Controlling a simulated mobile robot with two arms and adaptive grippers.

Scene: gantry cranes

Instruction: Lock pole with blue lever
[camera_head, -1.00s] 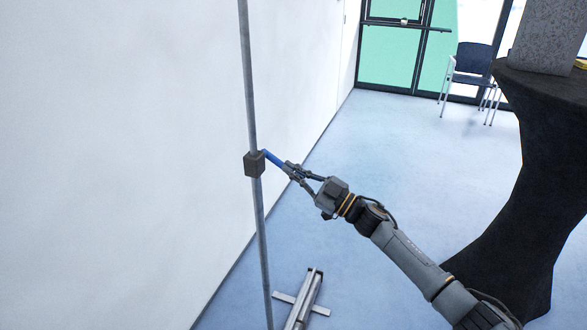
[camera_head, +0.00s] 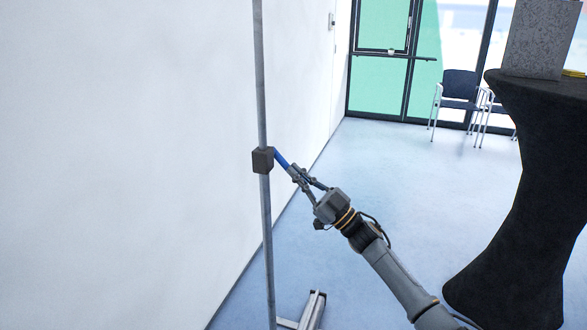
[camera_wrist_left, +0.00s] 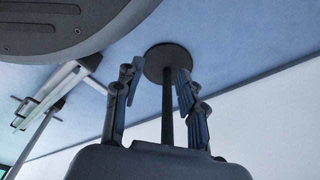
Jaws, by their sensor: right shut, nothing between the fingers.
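The grey pole (camera_head: 266,225) stands upright near the white wall, with a dark square block (camera_head: 263,160) around it. The blue lever (camera_head: 282,159) sticks out from the block's right side and slants down to the right. My right gripper (camera_head: 297,172) is shut at the lever's lower end. Its fingertips overlap the lever end, with no sign of it between them. My left gripper (camera_wrist_left: 158,85) shows only in the left wrist view. Its fingers are apart, with a dark rod (camera_wrist_left: 168,110) and round disc (camera_wrist_left: 168,62) seen between them and gaps on both sides.
A silver metal foot (camera_head: 312,310) lies on the floor by the pole. A tall table with a black cover (camera_head: 520,190) stands at right, bearing a grey speckled block (camera_head: 537,40). Chairs (camera_head: 458,95) stand by the glass door. The middle floor is clear.

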